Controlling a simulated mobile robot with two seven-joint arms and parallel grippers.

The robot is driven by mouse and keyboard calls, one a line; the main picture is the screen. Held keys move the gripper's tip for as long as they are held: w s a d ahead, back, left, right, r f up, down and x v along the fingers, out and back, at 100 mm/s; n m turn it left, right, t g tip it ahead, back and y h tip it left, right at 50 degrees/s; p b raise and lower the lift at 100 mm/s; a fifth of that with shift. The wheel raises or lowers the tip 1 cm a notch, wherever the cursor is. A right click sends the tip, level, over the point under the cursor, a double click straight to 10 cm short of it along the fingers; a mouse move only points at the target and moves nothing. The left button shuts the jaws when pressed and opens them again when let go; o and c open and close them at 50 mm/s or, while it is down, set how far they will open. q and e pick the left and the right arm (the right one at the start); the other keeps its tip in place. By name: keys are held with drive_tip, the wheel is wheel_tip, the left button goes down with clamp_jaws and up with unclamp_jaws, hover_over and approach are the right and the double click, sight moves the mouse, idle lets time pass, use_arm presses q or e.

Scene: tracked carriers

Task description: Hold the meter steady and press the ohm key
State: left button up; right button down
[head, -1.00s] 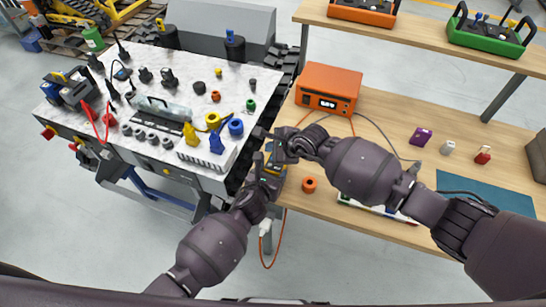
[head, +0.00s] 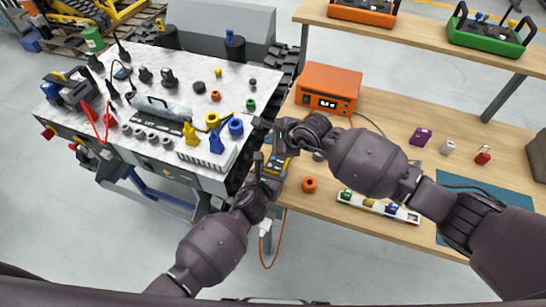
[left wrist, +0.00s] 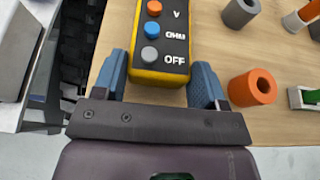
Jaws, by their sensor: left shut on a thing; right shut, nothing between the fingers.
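The meter (left wrist: 160,40) is a dark box with a yellow edge, lying at the left edge of the wooden bench. In the left wrist view its face shows an orange V key (left wrist: 154,8), a blue OHM key (left wrist: 152,29) and a grey OFF key (left wrist: 150,54). My left gripper (left wrist: 167,85) is shut on the meter, one blue finger along each side. In the head view the left gripper (head: 273,170) partly covers it. My right gripper (head: 268,129) is shut and empty, above and beyond the meter, apart from the keys in the left wrist view.
An orange ring (head: 309,185) sits close right of the meter. A white strip of coloured items (head: 378,207) lies under my right arm. A crowded white-topped carrier (head: 160,110) stands left.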

use_arm(q)
drive_tip(key=o, duration=1.2)
drive_tip(key=shift+s, duration=0.1)
